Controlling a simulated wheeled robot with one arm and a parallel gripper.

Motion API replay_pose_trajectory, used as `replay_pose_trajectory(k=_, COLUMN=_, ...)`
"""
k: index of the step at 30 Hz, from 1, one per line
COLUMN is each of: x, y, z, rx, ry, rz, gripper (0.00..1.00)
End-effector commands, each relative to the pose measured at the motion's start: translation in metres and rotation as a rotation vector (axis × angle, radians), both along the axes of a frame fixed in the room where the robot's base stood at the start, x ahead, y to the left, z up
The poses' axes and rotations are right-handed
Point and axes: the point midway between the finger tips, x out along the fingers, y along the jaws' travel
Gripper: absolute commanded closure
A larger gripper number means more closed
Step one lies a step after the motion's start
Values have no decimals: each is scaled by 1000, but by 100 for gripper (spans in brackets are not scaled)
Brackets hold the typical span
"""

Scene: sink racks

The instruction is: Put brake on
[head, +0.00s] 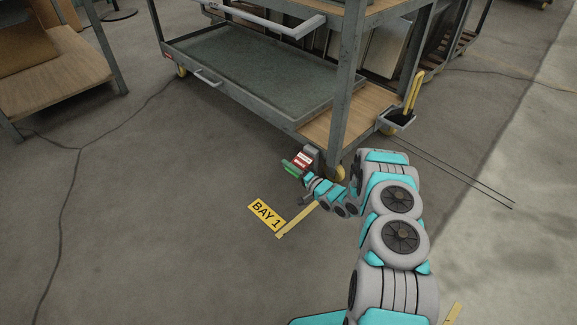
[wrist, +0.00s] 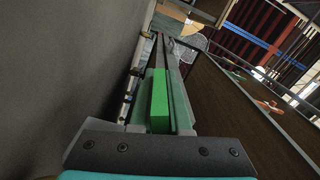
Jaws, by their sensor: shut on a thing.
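The brake is at the cart's near corner, low by the caster. In the head view it shows a red part with white marking (head: 303,159) and a green tab (head: 291,167). My gripper (head: 306,177) is down at this brake, just below the red part; its fingertips are too small to make out there. In the wrist view a bright green bar (wrist: 160,101) lies lengthwise between the fingers of my gripper (wrist: 163,92), which are shut on it. Whether the brake is on or off cannot be told.
The grey cart (head: 215,88) stands on casters, with a yellow caster (head: 338,172) beside my arm. A holder with a yellow handle (head: 413,92) hangs at its right. A wooden table (head: 45,75) stands at left. The floor around the "BAY 1" sign (head: 266,215) is clear.

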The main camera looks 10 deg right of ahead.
Motion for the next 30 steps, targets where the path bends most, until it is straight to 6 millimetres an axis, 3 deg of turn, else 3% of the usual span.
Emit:
replay_pose_trajectory(k=7, x=1, y=-2, z=-1, rx=-1, ry=1, rz=-5, gripper=100)
replay_pose_trajectory(k=8, x=1, y=-2, z=-1, rx=-1, ry=1, rz=-5, gripper=83)
replay_pose_trajectory(k=15, x=1, y=-1, z=-1, rx=-1, ry=1, rz=-3, gripper=57)
replay_pose_trajectory(k=23, x=-1, y=-2, z=0, rx=-1, ry=1, rz=-3, gripper=57)
replay_pose_trajectory(k=30, x=-23, y=-21, z=1, rx=0, ry=2, rz=-7, gripper=57)
